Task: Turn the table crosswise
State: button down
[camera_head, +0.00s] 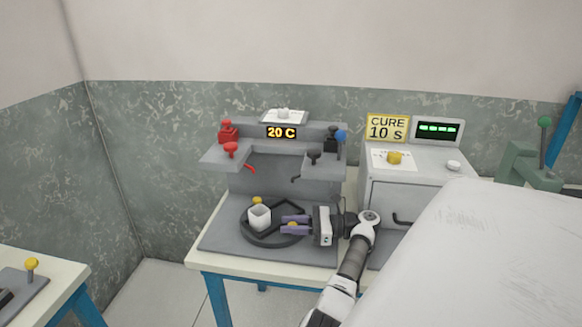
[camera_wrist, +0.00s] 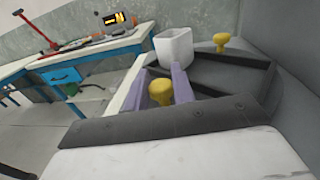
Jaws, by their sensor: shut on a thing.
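The table is a dark round turntable (camera_head: 262,239) with raised dark bars, set on a grey plate; part of it shows in the wrist view (camera_wrist: 240,75). A white square cup (camera_head: 260,217) stands upright on it, also in the wrist view (camera_wrist: 173,46). A far yellow knob (camera_head: 257,200) sits behind the cup; the wrist view shows it too (camera_wrist: 221,42). My gripper (camera_head: 290,225) reaches in from the right with purple fingers. It is shut on the near yellow knob (camera_wrist: 160,91), which sits between the fingers at the turntable's right side.
Behind stands a grey fixture with a 20 C display (camera_head: 282,132), red handles (camera_head: 231,149) and dark handles (camera_head: 314,157) overhanging the turntable. A curing box (camera_head: 412,167) stands to the right. A second bench (camera_head: 45,262) is at lower left.

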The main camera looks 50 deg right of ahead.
jog(key=c, duration=1.2)
grip_release()
jog(key=shift+s, duration=0.1)
